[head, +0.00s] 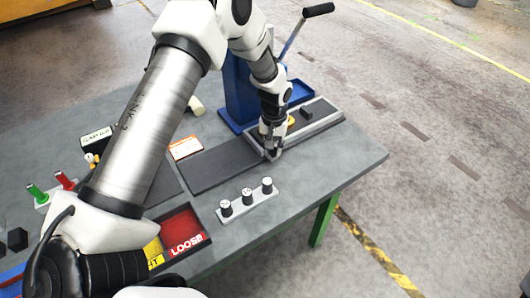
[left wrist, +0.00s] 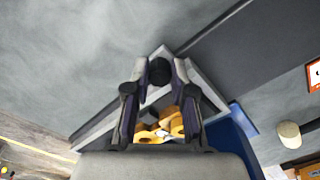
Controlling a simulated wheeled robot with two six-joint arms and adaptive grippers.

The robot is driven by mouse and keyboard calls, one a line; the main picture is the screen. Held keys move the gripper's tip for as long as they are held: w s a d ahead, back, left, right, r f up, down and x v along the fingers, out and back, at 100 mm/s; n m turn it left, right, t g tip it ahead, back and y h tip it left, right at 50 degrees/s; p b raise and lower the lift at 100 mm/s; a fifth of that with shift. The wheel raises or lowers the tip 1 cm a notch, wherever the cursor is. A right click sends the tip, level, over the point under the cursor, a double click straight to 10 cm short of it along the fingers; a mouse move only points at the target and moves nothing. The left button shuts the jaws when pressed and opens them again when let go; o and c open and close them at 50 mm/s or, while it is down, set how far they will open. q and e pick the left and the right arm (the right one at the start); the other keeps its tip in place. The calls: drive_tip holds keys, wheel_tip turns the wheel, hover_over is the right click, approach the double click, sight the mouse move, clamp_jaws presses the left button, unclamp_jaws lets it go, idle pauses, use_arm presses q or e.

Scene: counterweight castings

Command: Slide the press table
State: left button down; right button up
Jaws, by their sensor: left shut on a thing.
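The press table is a light grey framed slide (head: 322,127) on the right part of the workbench, at the foot of the blue press (head: 238,92). In the left wrist view its pale corner (left wrist: 160,52) points away from me. My left gripper (head: 270,150) is at the near left end of the slide. In the left wrist view its two fingers (left wrist: 160,84) are closed around a dark round knob (left wrist: 160,69) at that corner. An orange-yellow part (left wrist: 174,124) sits within the frame, partly hidden by the fingers. My right gripper is not in view.
A dark flat strip (head: 222,164) extends left of the slide. A red tray marked LOOSE (head: 182,228) is nearer. The press lever (head: 300,27) rises behind. The bench's right corner is bare.

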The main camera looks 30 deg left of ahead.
use_arm(q)
drive_tip(key=shift+w+d, duration=0.15)
drive_tip(key=shift+w, duration=0.3)
drive_tip(key=shift+r, duration=0.1)
drive_tip(key=c, duration=1)
unclamp_jaws()
drive_tip(key=shift+w, duration=0.25)
drive_tip(key=shift+s, duration=0.25)
